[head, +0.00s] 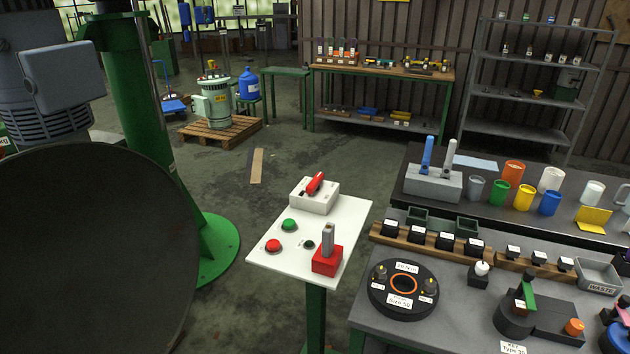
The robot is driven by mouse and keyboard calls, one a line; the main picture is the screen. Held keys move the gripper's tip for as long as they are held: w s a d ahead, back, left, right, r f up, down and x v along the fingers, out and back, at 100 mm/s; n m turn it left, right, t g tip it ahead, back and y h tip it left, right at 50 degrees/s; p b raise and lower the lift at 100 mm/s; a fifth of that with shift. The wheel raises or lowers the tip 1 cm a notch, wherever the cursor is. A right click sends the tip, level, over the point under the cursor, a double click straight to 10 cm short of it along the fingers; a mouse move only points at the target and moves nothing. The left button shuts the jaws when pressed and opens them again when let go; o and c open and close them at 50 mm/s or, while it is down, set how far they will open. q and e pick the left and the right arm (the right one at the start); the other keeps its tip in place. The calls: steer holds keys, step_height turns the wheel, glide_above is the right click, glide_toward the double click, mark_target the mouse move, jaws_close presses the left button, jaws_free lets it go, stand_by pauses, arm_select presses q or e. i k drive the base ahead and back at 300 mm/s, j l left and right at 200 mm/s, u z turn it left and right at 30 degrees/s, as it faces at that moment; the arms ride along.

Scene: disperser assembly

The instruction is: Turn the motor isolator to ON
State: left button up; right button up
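A white control panel (342,215) stands on a green post in the middle of the head view. At its back edge sits a light grey box (313,203) with a red handle (315,183), which looks like the motor isolator. The handle is slanted, its upper end toward the back right; no ON or OFF marking is readable. In front are a green button (289,225), a red button (273,245) and a small dark knob (309,244). A red box (327,261) with an upright grey lever (328,238) sits at the front right corner. Neither gripper shows.
A large dark round disc (85,255) and a green column (140,120) fill the left side. A crowded grey workbench (385,330) stands close on the panel's right. Bare floor (225,170) lies behind and left of the panel. A pallet (238,133) stands farther back.

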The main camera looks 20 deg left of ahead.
mark_target(314, 186)
steer(key=i+j, duration=1)
steer(key=j, duration=0.15)
steer(key=i+j, duration=0.5)
steer(key=k+z, duration=0.4)
steer(key=z, duration=0.2)
